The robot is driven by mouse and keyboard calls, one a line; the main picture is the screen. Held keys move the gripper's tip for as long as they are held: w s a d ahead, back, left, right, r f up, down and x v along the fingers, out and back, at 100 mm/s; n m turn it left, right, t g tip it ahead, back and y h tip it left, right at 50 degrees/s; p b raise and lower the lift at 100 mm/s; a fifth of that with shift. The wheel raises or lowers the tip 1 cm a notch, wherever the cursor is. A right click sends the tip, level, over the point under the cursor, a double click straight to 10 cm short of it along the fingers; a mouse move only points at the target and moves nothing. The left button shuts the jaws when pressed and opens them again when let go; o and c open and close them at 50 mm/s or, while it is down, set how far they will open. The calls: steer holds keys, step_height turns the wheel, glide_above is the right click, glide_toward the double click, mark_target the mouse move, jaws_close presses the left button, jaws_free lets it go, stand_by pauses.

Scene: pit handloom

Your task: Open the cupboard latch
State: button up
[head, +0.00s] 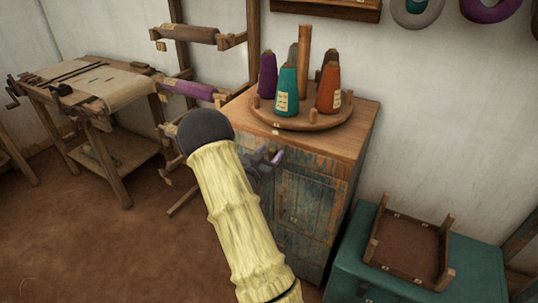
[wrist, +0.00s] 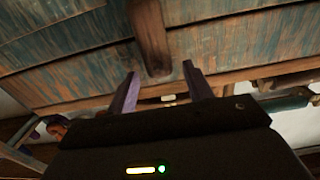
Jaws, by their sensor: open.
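The cupboard (head: 315,205) has worn blue-painted wooden doors and stands in the middle of the head view. My gripper (head: 272,158) is at the upper part of its front, partly hidden behind my arm. In the wrist view the cupboard's blue planks (wrist: 70,75) fill the upper part. A dark brown wooden bar (wrist: 150,38), which looks like the latch, lies across them, with its end just beyond and between my fingertips. My gripper (wrist: 160,78) is open, with its two purple-grey fingers apart and nothing visible held. I cannot tell whether they touch the bar.
A round wooden stand (head: 300,118) with several yarn cones is on the cupboard top. A loom table (head: 100,95) is at the left. The brown floor (head: 90,245) at front left is clear.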

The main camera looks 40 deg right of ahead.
steer(key=c, duration=1)
